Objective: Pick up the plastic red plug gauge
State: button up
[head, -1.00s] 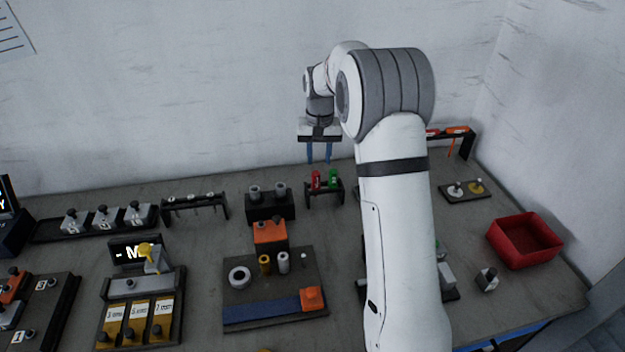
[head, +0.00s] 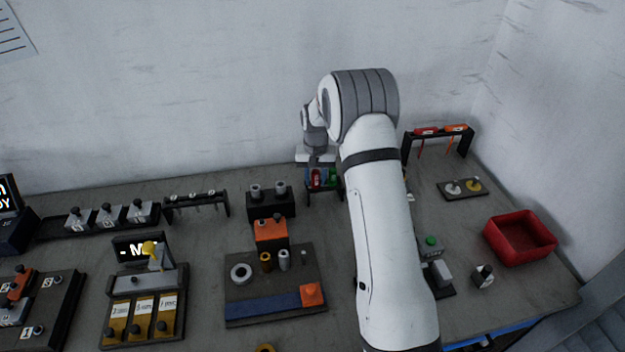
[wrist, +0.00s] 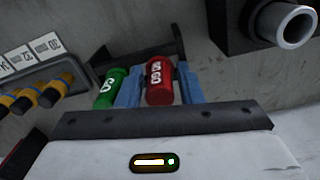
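The red plug gauge (head: 316,178) stands in a small dark rack at the back of the bench. It also shows in the wrist view (wrist: 159,84), upright between my two blue fingers. My gripper (head: 323,183) is lowered over the rack, with one finger on each side of the red gauge. Narrow gaps seem to remain between fingers and gauge, so it looks open around it. The green plug gauge (wrist: 109,88) stands just left of the left finger in the wrist view, very close to it. My wrist partly hides the rack in the head view.
A dark block with grey cylinders (head: 270,204) stands left of the rack. A hanging rack with small tools (head: 197,203) is further left. A red bin (head: 520,240) and a stand with red and orange tools (head: 437,131) are at right. The wall is close behind.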

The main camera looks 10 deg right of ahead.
jog(key=c, duration=0.6)
jog(key=shift+r, duration=0.1)
